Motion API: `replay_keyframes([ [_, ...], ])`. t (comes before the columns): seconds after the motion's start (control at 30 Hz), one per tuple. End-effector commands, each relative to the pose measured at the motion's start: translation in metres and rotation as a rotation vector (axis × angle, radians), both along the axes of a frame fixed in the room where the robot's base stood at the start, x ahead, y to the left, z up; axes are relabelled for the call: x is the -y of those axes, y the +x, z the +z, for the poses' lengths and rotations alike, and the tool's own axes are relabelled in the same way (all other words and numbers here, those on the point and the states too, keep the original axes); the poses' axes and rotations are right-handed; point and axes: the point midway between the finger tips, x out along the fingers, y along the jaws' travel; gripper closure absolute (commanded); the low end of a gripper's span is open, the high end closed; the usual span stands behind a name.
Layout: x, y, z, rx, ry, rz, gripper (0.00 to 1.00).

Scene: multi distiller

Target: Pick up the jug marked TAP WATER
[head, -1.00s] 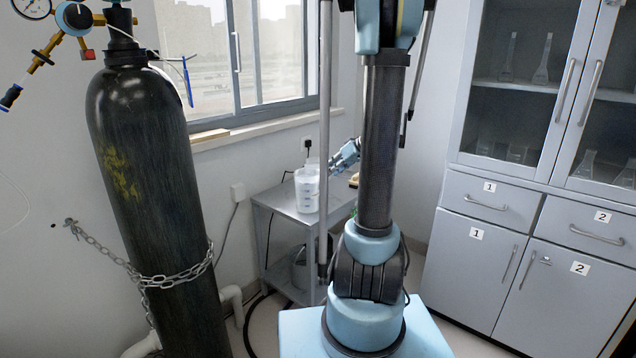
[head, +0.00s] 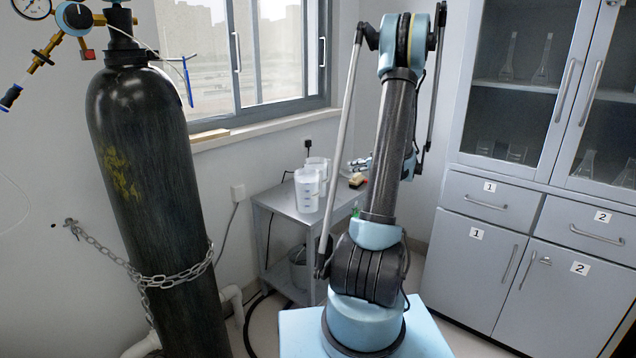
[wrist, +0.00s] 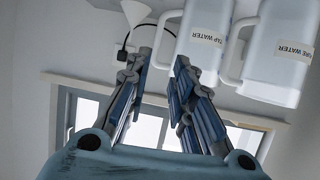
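The jug marked TAP WATER (wrist: 201,64) shows upside down at the top of the wrist view. It is white and translucent, and its handle is on the left side. A second, similar jug (wrist: 272,78) stands to its right, with a label that seems to read PURE WATER.
The grey metal side table (head: 285,207) stands below the window. A small yellowish-brown object (head: 357,181) lies on its right part. A chained dark gas cylinder (head: 150,190) stands left, and grey cabinets (head: 500,240) stand right.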

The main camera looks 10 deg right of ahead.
Motion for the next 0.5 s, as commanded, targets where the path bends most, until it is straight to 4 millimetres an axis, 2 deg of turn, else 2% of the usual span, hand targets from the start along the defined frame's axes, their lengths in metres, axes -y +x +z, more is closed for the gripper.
replay_keyframes([
  [0.17,-0.003,0.009,-0.006,0.008,-0.001,0.001,0.78],
  [0.5,-0.035,0.053,-0.028,0.008,-0.001,0.003,0.78],
])
